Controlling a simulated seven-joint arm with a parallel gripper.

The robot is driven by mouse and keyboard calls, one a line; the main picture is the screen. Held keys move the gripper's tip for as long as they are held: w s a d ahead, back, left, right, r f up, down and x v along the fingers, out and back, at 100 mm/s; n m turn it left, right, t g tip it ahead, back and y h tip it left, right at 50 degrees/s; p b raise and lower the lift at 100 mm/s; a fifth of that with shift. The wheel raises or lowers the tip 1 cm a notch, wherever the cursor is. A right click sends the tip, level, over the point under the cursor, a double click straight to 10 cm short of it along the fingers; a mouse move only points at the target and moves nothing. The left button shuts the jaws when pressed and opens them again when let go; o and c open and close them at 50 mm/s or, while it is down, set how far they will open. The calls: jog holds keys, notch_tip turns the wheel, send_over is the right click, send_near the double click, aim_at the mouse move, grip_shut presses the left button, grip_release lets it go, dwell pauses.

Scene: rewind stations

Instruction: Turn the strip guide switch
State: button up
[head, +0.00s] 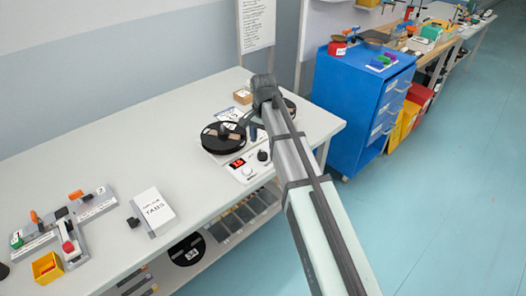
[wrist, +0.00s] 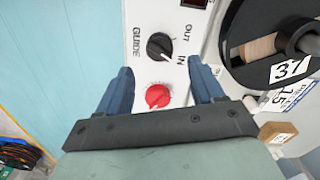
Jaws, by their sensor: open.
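The strip guide switch (wrist: 160,47) is a round black knob on a white control panel, with the labels GUIDE, OUT and IN around it. Its pale pointer mark seems to lie toward IN. My gripper (wrist: 160,66) is open, its two blue fingers on either side of the panel area just below the knob, with nothing between them in its grip. In the head view my gripper (head: 254,132) hangs above the back of the panel, and the black knob (head: 263,156) shows at the panel's right.
A black reel (wrist: 262,72) tagged 37 stands right beside the panel. A white tabs box (head: 153,212) stands on the bench further left.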

aim_at(262, 152)
jog(key=shift+f, duration=3)
jog(key=shift+c, duration=0.2)
jog(key=c, duration=1)
jog(key=shift+n, duration=0.4)
jog(key=n, duration=0.5)
jog(key=shift+a, duration=0.1)
jog(key=n, duration=0.6)
